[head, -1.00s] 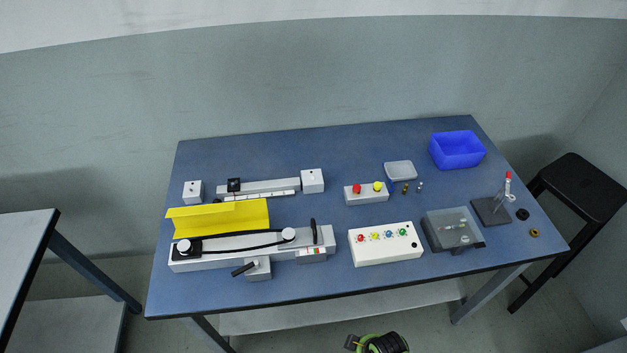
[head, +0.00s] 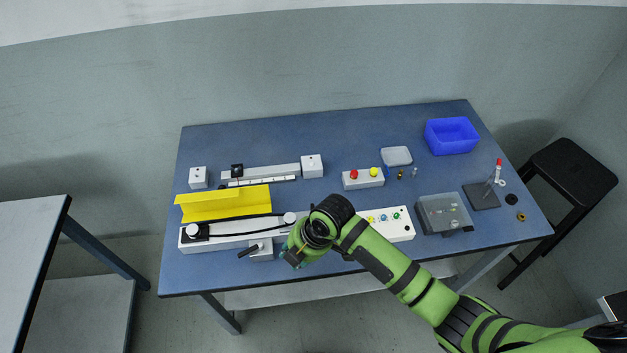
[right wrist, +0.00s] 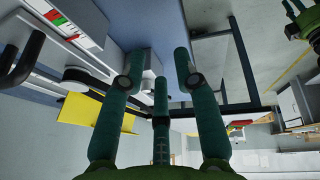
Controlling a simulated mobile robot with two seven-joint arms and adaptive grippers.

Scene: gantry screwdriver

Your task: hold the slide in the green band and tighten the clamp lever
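The long white gantry rail (head: 225,240) lies along the table's front left. The clamp lever (head: 248,251) is a black bar on a grey block (head: 262,253) at the rail's front. My right gripper (head: 292,257) is just right of this block, at the front edge. In the right wrist view, its fingers (right wrist: 160,66) are apart with nothing visibly between them. That view also shows a black loop handle (right wrist: 24,60) and a scale with red, green and white bands (right wrist: 66,24), left of the fingers. No pointer position is readable. My left gripper is not identifiable.
A yellow angled guard (head: 225,203) stands behind the rail. A white button box (head: 402,226) is partly hidden by my right arm. A two-button box (head: 362,179), a clear-lidded case (head: 443,213) and a blue bin (head: 452,134) stand to the right.

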